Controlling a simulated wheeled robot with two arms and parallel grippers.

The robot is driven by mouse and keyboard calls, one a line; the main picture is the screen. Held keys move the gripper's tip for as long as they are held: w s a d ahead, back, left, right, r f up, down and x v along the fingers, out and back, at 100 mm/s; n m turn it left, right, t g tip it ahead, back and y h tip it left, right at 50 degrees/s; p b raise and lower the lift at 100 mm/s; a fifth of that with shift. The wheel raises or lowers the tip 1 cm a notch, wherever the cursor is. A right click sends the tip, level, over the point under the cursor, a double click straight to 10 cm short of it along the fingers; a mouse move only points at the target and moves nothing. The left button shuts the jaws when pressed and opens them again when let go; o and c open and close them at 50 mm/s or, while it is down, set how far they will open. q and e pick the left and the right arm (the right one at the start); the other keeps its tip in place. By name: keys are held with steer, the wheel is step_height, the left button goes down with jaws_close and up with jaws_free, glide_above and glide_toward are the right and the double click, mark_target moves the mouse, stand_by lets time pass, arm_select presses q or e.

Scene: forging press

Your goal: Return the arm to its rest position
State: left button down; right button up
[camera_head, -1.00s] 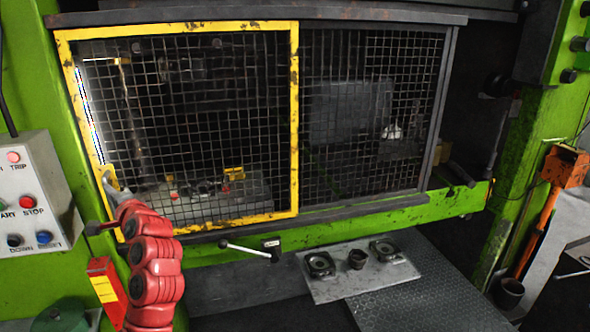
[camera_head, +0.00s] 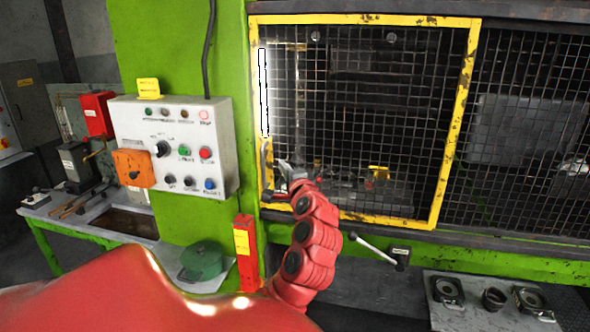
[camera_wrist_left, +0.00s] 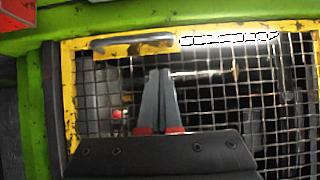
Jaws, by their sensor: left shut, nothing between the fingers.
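My left arm comes in from the lower left of the head view. My left gripper (camera_head: 280,172) is at the lower left corner of the yellow-framed mesh guard (camera_head: 468,85), close to its upright handle (camera_head: 266,160). In the left wrist view, the two grey fingers (camera_wrist_left: 158,80) are together with nothing between them. They point at the mesh, below the grey bar handle (camera_wrist_left: 132,43) and apart from it in the picture. The guard covers the left part of the press opening. My right gripper is not in view.
A white control box (camera_head: 125,112) with buttons is on the green press column (camera_head: 180,40). A red post (camera_head: 246,250) and a green round object (camera_head: 203,262) are near my arm. A lever (camera_head: 375,248) and a plate with dies (camera_head: 450,318) are lower right.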

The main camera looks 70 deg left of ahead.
arm_select(q)
steer(key=d+b, duration=0.2)
steer(key=d, duration=0.4)
steer(key=shift+s+d+f, duration=0.15)
steer(key=shift+s+d, duration=0.05)
steer(key=shift+s, duration=0.25)
steer(key=shift+a, duration=0.15)
